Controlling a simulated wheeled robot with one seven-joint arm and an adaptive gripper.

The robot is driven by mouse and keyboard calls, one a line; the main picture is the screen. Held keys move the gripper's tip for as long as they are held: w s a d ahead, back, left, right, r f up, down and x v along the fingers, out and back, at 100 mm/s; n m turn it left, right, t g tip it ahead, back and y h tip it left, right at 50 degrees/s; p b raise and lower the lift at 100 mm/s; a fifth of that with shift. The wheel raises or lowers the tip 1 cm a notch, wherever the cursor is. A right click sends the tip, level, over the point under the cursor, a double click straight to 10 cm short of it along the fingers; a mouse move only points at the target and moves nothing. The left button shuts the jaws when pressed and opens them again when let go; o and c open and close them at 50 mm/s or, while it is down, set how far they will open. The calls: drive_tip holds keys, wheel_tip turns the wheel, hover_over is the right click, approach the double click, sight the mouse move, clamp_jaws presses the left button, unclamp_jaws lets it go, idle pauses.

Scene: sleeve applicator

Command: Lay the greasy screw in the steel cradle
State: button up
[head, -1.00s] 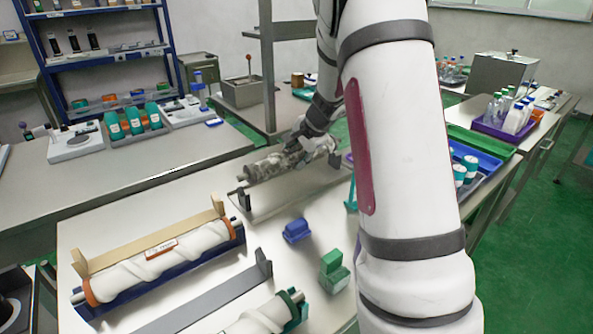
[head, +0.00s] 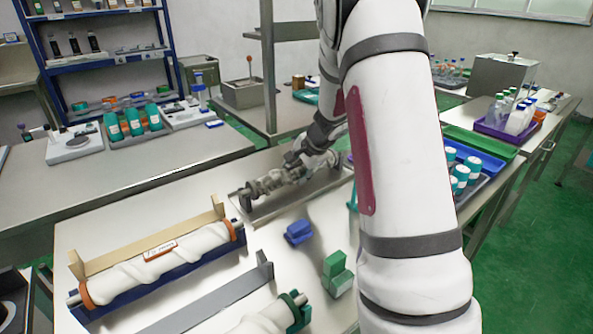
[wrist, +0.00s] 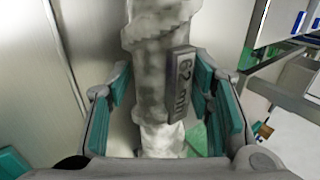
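The greasy screw (head: 264,184) is a grey, mottled, lobed shaft. In the head view it lies low and lengthwise along the steel cradle (head: 262,212), close to its end supports. I cannot tell whether it bears fully on them. My gripper (head: 292,168) is over the screw's right part, with the arm reaching down from behind. A grey tag reading "62 mm" (wrist: 181,85) shows beside the right finger.
A white-wrapped roller (head: 160,262) lies in a blue cradle at the left front. A grey bracket (head: 215,299), a blue block (head: 298,231) and a green block (head: 336,270) stand in front. A blue tray with bottles (head: 475,158) is at the right.

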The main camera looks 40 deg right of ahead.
drive_tip(key=shift+o, duration=0.9)
drive_tip(key=shift+r, duration=0.1)
drive_tip(key=shift+r+p, duration=0.25)
drive_tip(key=shift+p, duration=0.05)
drive_tip(key=p+v, duration=0.2)
drive_tip(key=v, duration=0.9)
drive_tip(key=s+a+r+n+g+y, duration=0.1)
drive_tip(key=s+a+r+n, duration=0.25)
drive_tip(key=a, duration=0.35)
drive_tip(key=s+a+r+n+y, duration=0.1)
drive_tip(key=s+a+r+n, duration=0.2)
drive_tip(key=s+a, duration=0.3)
drive_tip(key=s+a+r+n+g+y, duration=0.1)
drive_tip(key=s+a+r+n, duration=0.25)
drive_tip(key=a, duration=0.35)
drive_tip(key=s+a+f+n+h, duration=0.1)
drive_tip(key=s+a+n, duration=0.1)
drive_tip(key=s, duration=0.7)
drive_tip(key=s+a+n+g+h, duration=0.1)
drive_tip(key=s+a+n+h, duration=0.1)
drive_tip(key=s+n, duration=0.3)
drive_tip(key=s, duration=0.4)
drive_tip(key=shift+s+a+f+n, duration=0.2)
drive_tip(key=shift+s+f+n, duration=0.1)
drive_tip(key=shift+s+f, duration=0.1)
